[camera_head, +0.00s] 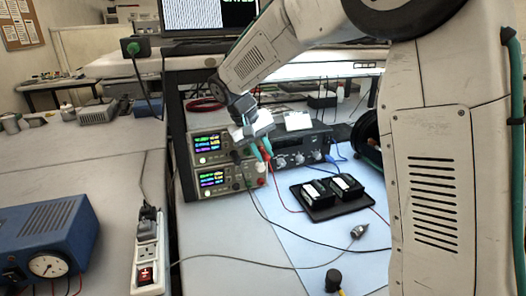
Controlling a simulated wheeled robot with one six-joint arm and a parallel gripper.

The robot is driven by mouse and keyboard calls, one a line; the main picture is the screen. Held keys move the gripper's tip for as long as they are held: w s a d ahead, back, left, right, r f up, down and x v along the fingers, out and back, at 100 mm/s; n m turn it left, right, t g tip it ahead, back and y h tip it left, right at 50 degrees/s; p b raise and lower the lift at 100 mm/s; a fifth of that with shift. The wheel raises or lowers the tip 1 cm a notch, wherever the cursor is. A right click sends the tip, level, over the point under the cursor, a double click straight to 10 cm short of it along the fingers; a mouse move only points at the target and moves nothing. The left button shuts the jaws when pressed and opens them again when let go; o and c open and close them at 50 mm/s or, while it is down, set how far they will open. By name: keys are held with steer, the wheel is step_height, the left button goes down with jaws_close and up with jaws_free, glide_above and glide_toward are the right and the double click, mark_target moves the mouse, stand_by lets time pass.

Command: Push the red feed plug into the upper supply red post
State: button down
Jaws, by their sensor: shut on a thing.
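Two stacked power supplies stand under the shelf; the upper supply (208,149) and the lower supply (213,181) both have lit displays. My gripper (262,151) is in front of the right end of the upper supply's panel. Its teal fingers are shut on the red feed plug (266,147), which is small and mostly covered by them. A red lead (279,199) runs down from there. The upper red post is hidden behind the gripper, so I cannot tell whether the plug touches it. A red post of the lower supply (261,182) shows below.
A black tray (329,213) with two dark blocks lies on the pale blue mat. Another bench instrument (296,150) stands right of the supplies. A grey cable with a metal connector (358,231) crosses the mat. A power strip (147,254) lies left. The front mat is mostly clear.

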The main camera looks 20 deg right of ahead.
steer(key=shift+w+d+r, duration=0.1)
steer(key=shift+w+r, duration=0.2)
steer(key=shift+w, duration=0.35)
steer(key=c, duration=1.2)
jaws_free()
steer(key=shift+r, duration=0.1)
steer(key=shift+w+r, duration=0.1)
steer(key=shift+r, duration=0.45)
steer(key=s+a+r, duration=0.1)
steer(key=a+r, duration=0.2)
steer(key=r, duration=0.3)
steer(key=shift+s+a, duration=0.3)
steer(key=shift+a, duration=0.05)
steer(key=shift+d, duration=0.1)
steer(key=shift+s+d+f, duration=0.1)
